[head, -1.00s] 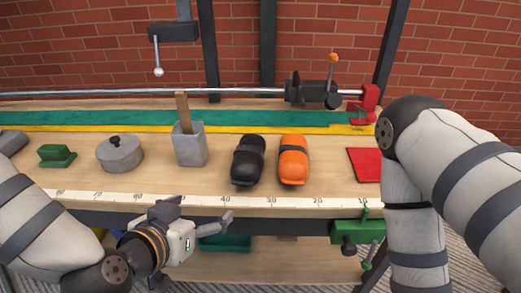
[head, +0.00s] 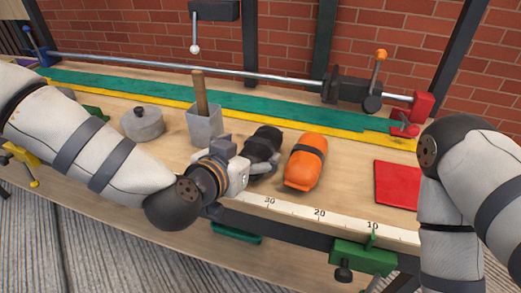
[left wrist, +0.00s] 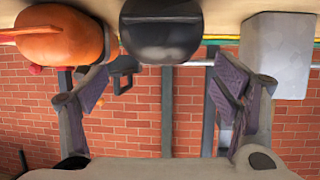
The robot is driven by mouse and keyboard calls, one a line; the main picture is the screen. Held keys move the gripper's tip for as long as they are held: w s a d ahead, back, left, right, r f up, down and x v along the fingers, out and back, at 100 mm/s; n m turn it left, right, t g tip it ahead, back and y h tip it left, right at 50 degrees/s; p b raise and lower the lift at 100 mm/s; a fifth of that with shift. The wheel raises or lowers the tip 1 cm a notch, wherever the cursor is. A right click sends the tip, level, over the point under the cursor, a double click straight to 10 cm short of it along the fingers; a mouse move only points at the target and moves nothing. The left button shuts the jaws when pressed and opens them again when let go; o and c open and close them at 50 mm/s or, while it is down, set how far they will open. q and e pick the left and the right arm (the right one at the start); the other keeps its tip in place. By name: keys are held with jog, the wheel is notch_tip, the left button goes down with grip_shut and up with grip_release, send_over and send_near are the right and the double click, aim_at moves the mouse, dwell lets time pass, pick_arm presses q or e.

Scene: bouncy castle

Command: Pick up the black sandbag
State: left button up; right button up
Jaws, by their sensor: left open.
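The black sandbag (head: 266,140) lies on the wooden workbench, just left of an orange sandbag (head: 307,160). My left gripper (head: 258,167) is open at the near end of the black sandbag and covers part of it in the head view. In the left wrist view, which is upside down, the black sandbag (left wrist: 160,38) sits at the top middle. It is ahead of the spread fingers of my left gripper (left wrist: 160,88), with nothing held between them. Contact cannot be made out. My right arm shows at the right, but its gripper is out of view.
A grey block holder with a wooden handle (head: 203,125) stands left of the black sandbag. A lidded grey pot (head: 142,123) is farther left. A red pad (head: 398,184) lies to the right. A long metal bar (head: 200,70) runs behind.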

aim_at(257, 144)
pick_arm(q)
jog(key=x, duration=0.5)
jog(key=shift+a+b, duration=0.1)
jog(key=shift+b, duration=0.3)
jog(key=shift+r, duration=0.2)
jog(key=shift+c, duration=0.3)
grip_shut()
